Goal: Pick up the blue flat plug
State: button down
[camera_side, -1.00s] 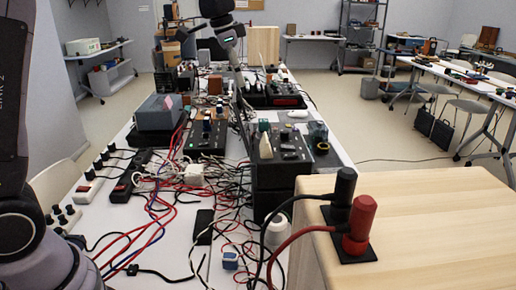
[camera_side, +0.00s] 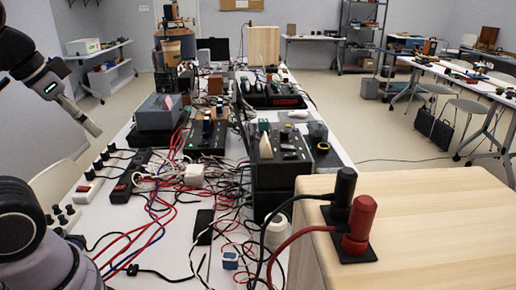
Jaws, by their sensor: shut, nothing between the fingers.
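A small blue piece with a pale top (camera_side: 230,261), which looks like the blue flat plug, lies on the white table (camera_side: 185,262) near the front, among loose cables. My gripper (camera_side: 95,130) is at the upper left, raised beside the left edge of the table. It points down and to the right, is shut and holds nothing. It is far from the blue piece and well above it. Its fingers are small and dark in this view.
A wooden block (camera_side: 440,215) at the front right bears a black plug (camera_side: 342,190) and a red plug (camera_side: 360,222). A black device stack (camera_side: 275,178) stands beside it. Red, blue and black cables cover the table middle. A power strip (camera_side: 130,178) lies left.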

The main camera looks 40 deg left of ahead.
jog(key=c, duration=1.8)
grip_release()
jog(key=o, duration=1)
jog(key=w+f+n+g+h, duration=0.4)
jog(key=w+f+n+h, duration=0.15)
jog(key=f, duration=0.35)
jog(key=w+f+n+g+h, duration=0.45)
jog(key=f+h, duration=0.25)
jog(key=f, duration=0.2)
jog(key=n+t+h, duration=0.2)
jog(key=n+t, duration=1.1)
jog(key=n, duration=0.2)
send_near(230, 256)
jog(key=v, duration=0.3)
jog(key=shift+s+a+f, duration=0.15)
jog(key=shift+s+a, duration=0.05)
jog(key=shift+s, duration=0.2)
jog(key=shift+d+f+t, duration=0.1)
jog(key=shift+f+t, duration=0.15)
jog(key=x, duration=1.3)
jog(key=shift+w+d+f, duration=0.1)
jog(key=shift+w+d, duration=0.05)
jog(key=shift+w, duration=0.15)
